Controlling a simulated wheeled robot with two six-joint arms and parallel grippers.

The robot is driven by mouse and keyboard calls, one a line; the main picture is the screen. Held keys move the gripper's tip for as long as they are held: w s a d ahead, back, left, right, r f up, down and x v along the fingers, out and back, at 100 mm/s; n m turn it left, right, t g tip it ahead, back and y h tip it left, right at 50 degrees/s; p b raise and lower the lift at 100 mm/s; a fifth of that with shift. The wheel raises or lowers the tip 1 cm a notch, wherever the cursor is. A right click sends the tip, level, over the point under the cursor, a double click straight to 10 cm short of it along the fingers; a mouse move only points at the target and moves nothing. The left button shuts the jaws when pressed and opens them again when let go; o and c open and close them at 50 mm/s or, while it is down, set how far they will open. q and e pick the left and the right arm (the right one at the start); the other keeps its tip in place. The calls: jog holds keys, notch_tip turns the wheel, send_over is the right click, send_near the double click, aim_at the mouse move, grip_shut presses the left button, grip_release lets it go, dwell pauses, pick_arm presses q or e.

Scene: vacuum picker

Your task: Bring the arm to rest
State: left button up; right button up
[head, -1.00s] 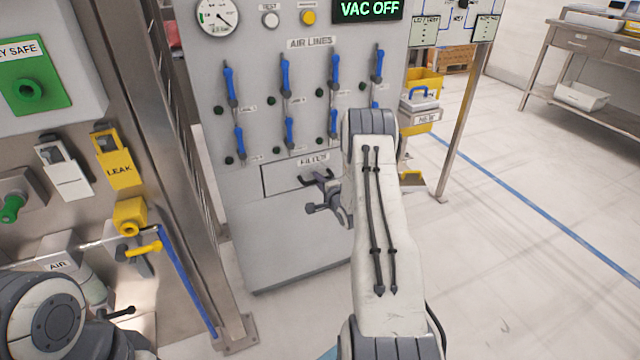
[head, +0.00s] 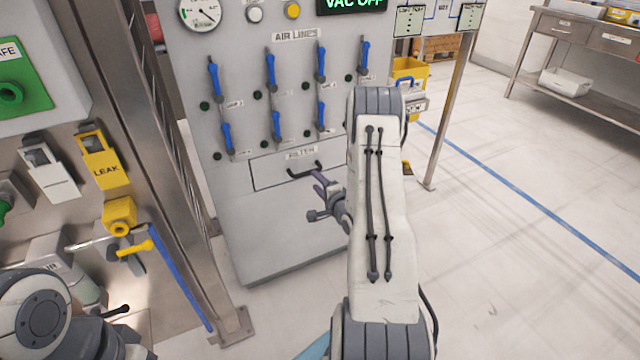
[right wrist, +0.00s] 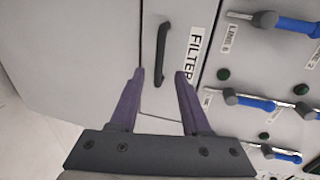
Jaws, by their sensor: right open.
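My right arm (head: 385,200) reaches up in front of a grey panel (head: 290,245) in the head view. Its right gripper (head: 314,197) is open and empty, just below and right of the dark handle (head: 304,171) of the FILTER drawer (head: 272,172). In the right wrist view the two purple fingers of the right gripper (right wrist: 160,75) stand apart. The drawer handle (right wrist: 162,52) shows beyond and between their tips, and they do not grip it. The drawer looks shut. Part of my left arm (head: 40,310) shows at bottom left; its gripper is not seen.
Several blue-handled valves (head: 270,68) sit on the panel above the drawer. A yellow bin (head: 408,70) stands behind my right arm. The floor (head: 520,270) at right is clear.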

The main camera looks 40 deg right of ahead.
jog(key=shift+v, duration=1.1)
jog(key=w+a+r+n+g+y, duration=0.25)
jog(key=a+n, duration=0.35)
jog(key=a, duration=0.4)
jog(key=w+a+r+n+g+y, duration=0.1)
jog(key=w+a+r+n+g, duration=0.25)
jog(key=a, duration=0.75)
jog(key=s+a+r+n+g+y, duration=0.1)
jog(key=s+a+r+n+g, duration=0.15)
jog(key=s+a+n, duration=0.55)
jog(key=s+a+r+n+g, duration=0.2)
jog(key=s+a+n, duration=0.2)
jog(key=s, duration=0.6)
jog(key=s+a+r+n+g, duration=0.2)
jog(key=s+a+r+n, duration=0.15)
jog(key=s, duration=0.55)
jog(key=s+a+r+n+g, duration=0.1)
jog(key=s+a+n+g, duration=0.3)
jog(key=s, duration=0.6)
notch_tip(320, 180, up, 23)
jog(key=w+a+m+t+p, duration=0.1)
jog(key=p, duration=2.2)
